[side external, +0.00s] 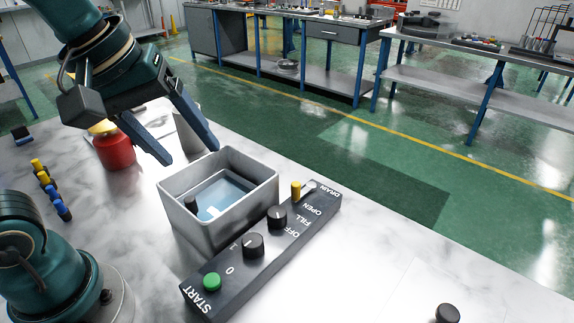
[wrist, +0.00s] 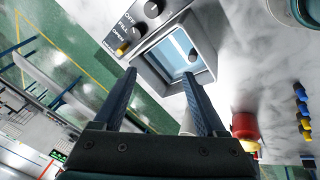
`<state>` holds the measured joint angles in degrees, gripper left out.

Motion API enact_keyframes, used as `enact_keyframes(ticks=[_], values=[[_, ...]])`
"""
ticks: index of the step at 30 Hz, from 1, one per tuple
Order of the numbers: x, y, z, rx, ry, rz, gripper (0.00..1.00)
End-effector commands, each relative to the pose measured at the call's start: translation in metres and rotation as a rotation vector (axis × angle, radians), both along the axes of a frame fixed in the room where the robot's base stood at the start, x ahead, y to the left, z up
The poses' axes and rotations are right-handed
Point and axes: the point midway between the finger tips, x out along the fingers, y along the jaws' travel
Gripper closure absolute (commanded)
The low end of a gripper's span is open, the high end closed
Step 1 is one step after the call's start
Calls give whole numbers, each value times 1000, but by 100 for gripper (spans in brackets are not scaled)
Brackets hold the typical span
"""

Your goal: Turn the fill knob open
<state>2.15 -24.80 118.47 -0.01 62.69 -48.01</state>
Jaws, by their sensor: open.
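The fill knob (side external: 277,216) is a black round knob beside the FILL label on the dark control panel (side external: 222,292), between the OFF and OPEN labels. Its exact pointer direction is too small to read. It also shows in the wrist view (wrist: 139,30), beyond the left fingertip. My gripper (side external: 190,155) is open and empty, above and behind the grey tank (side external: 262,190), up and left of the knob and touching nothing. In the wrist view, my gripper (wrist: 159,74) has its two fingers spread, with the tank beyond the tips.
The panel also has a black 0/1 knob (side external: 253,246), a green start button (side external: 212,281) and a yellow drain lever (side external: 296,190). The tank holds pale blue liquid. A red container (side external: 115,152) and yellow and blue pieces (side external: 54,198) lie left.

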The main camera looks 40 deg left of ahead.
Motion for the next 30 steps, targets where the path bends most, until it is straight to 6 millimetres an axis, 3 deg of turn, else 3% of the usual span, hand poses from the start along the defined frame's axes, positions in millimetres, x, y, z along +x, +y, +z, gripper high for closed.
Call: enact_keyframes(ticks=[12,20,23,30], values=[[-39,7,-28,192,-79,-368,26],[-50,8,-50,318,-70,-630,26],[-47,8,-49,368,-81,-723,26],[-50,10,-27,333,12,-730,26]])
